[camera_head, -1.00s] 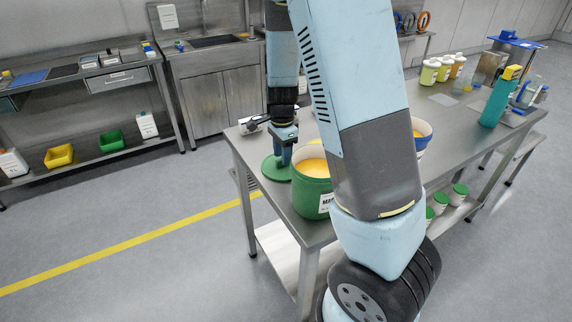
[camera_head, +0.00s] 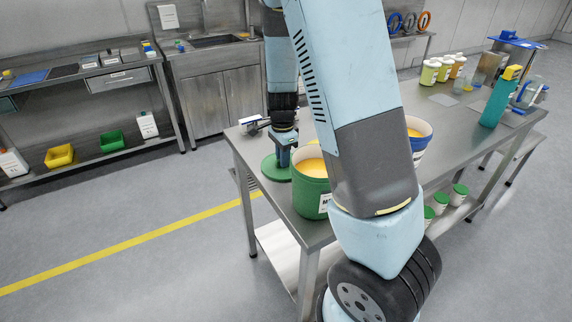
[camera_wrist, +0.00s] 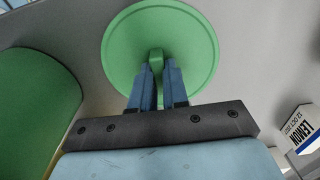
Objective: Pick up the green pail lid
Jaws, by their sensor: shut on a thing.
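The green pail lid (camera_head: 273,169) is a round disc at the left end of the steel table, beside the green pail (camera_head: 311,190). In the wrist view the lid (camera_wrist: 119,46) faces me with a raised grip (camera_wrist: 155,58) at its middle. My gripper (camera_wrist: 157,72) is shut on that grip, one blue finger on each side. In the head view my gripper (camera_head: 284,157) points down at the lid. I cannot tell whether the lid touches the table. The green pail is open and holds orange-yellow contents.
A white-and-blue pail (camera_head: 419,136) with orange-yellow contents stands behind my arm. The green pail's wall (camera_wrist: 38,100) is close on the left in the wrist view. A teal bottle (camera_head: 494,103) stands farther along the table.

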